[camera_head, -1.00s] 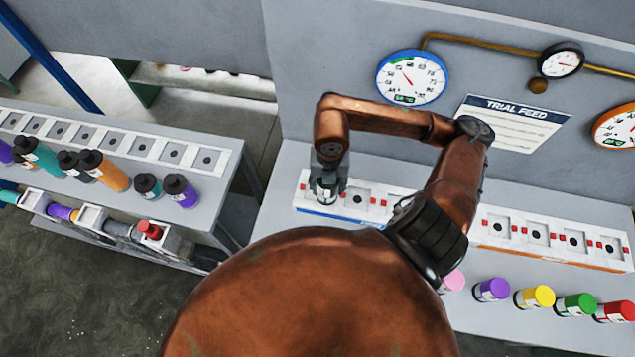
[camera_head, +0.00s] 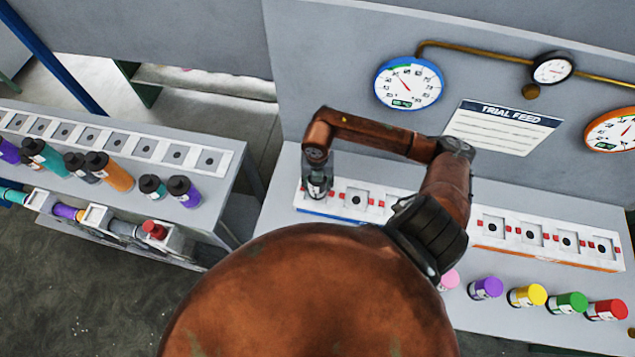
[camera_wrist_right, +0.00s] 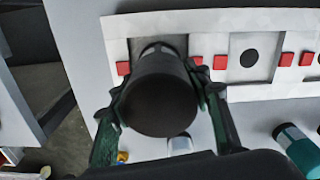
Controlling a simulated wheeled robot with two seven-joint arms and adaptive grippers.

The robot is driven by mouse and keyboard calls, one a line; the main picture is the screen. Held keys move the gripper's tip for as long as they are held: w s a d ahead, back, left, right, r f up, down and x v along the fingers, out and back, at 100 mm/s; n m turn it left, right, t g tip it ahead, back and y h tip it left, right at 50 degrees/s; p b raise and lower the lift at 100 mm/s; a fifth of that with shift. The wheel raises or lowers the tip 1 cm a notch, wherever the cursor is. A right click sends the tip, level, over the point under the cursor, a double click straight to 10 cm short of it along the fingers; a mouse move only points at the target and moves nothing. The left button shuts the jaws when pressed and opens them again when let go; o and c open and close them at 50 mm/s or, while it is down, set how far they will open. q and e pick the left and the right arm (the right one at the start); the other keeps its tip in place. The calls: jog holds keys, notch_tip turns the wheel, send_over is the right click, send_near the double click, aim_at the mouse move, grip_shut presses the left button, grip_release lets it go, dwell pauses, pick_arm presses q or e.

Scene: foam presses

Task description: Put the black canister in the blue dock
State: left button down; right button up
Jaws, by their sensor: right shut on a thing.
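The black canister (camera_wrist_right: 158,95) fills the middle of the right wrist view, its dark round end toward the camera. My right gripper (camera_wrist_right: 160,92) is shut on it, one finger on each side. In the head view the gripper (camera_head: 317,178) is at the leftmost socket of the blue-edged dock (camera_head: 322,214), with the canister upright below it. The canister's far end overlaps that socket in the wrist view; I cannot tell whether it is seated or just above. My left gripper is not in view.
Red blocks separate the dock's sockets; the neighbouring socket (camera_wrist_right: 249,58) is empty. An orange-edged dock (camera_head: 548,258) lies to the right. Several colored canisters, including a yellow one (camera_head: 527,295), stand along the front. Another bench (camera_head: 217,207) with canisters is at left.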

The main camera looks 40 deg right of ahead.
jog(key=shift+f, duration=0.15)
jog(key=o, duration=1.3)
jog(key=shift+o, duration=0.2)
jog(key=shift+r, duration=0.3)
notch_tip(320, 180, up, 12)
jog(key=b, duration=0.2)
jog(key=shift+f+b, duration=0.15)
jog(key=shift+b, duration=0.2)
